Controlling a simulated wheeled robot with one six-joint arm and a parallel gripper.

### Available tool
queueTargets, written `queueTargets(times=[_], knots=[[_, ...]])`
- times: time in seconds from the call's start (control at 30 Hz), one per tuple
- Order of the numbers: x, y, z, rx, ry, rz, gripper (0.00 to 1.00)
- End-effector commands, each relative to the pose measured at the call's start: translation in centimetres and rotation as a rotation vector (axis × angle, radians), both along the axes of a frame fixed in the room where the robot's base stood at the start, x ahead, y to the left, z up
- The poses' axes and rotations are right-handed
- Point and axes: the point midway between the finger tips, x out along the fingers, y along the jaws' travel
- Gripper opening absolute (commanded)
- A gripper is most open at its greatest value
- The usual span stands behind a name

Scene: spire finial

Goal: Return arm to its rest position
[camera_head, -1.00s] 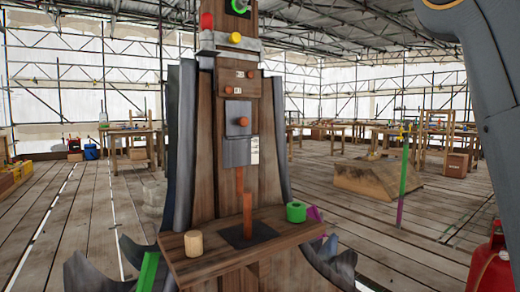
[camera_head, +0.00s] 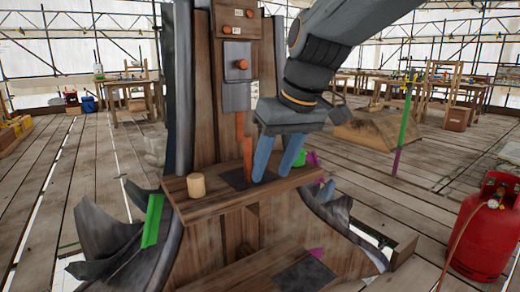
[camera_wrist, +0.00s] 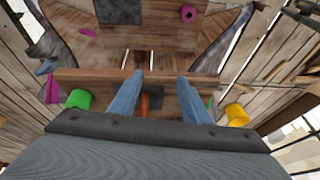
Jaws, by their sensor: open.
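My gripper (camera_head: 273,176) hangs over the wooden shelf (camera_head: 215,203) of the spire post, fingers pointing down. Its two blue fingers are apart, and they also show in the wrist view (camera_wrist: 160,77). An orange-brown upright peg (camera_head: 248,160) stands on the dark square plate, just left of the fingers in the head view. In the wrist view the peg (camera_wrist: 145,104) shows between the fingers; I cannot tell whether they touch it. A tan cylinder (camera_head: 196,186) stands at the shelf's left. A green cylinder (camera_head: 299,160) is partly hidden behind the fingers.
The grey box with an orange knob (camera_head: 241,64) is on the post behind my gripper. Dark curved pieces (camera_head: 100,228) flank the base. A red gas cylinder (camera_head: 484,228) stands at right. A green and purple pole (camera_head: 404,125) stands behind. Open plank floor (camera_head: 60,185) lies at left.

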Motion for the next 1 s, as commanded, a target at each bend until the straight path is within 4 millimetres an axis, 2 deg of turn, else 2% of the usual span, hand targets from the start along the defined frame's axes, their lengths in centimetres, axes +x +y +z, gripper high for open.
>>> queueTargets(times=[0.03, 0.2, 0.5, 0.83, 1.0], knots=[[-2.5, -0.7, -2.4, -0.019, 0.049, -0.023, 0.43], [-9.1, -3.0, -8.3, -0.075, 0.177, -0.104, 0.43], [-18.2, -6.6, -15.0, -0.165, 0.324, -0.206, 0.43], [-17.5, -8.6, -11.3, -0.165, 0.328, -0.281, 0.43], [-17.4, -10.2, -9.0, -0.166, 0.334, -0.336, 0.43]])
